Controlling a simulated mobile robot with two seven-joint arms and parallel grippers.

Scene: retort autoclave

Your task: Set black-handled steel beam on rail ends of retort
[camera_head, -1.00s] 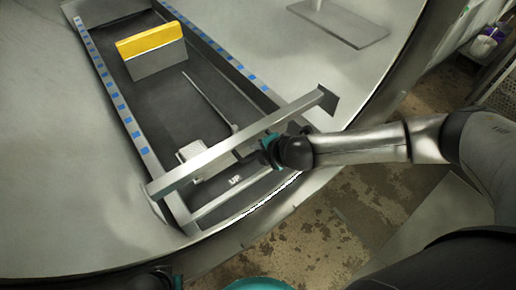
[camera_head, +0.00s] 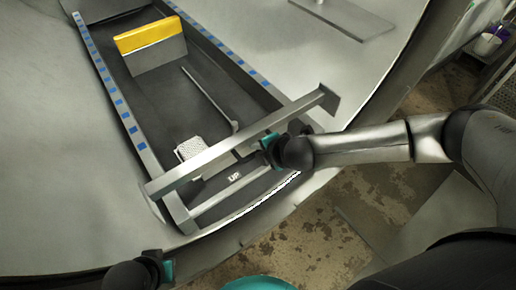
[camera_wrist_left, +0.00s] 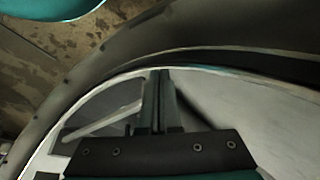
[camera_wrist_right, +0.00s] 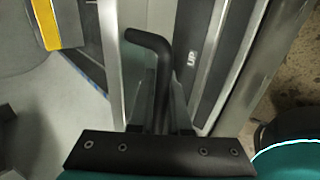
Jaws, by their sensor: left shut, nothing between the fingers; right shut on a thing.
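The steel beam (camera_head: 205,163) lies across the near end of the retort in the head view, over the two rails. The left rail (camera_head: 122,105) and right rail (camera_head: 235,60) carry blue marks. My right gripper (camera_head: 268,150) is at the beam's near side. In the right wrist view it is shut on the beam's black handle (camera_wrist_right: 160,75), and the beam (camera_wrist_right: 133,50) shows beside it. Whether the beam rests on the rail ends or hovers just above cannot be told. My left gripper (camera_head: 172,270) is at the bottom edge, shut and empty, apart from the beam; its fingers show in the left wrist view (camera_wrist_left: 158,100).
A flat plate (camera_head: 345,18) lies at the upper right. The retort's curved rim (camera_head: 385,85) borders the brown floor (camera_head: 300,235).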

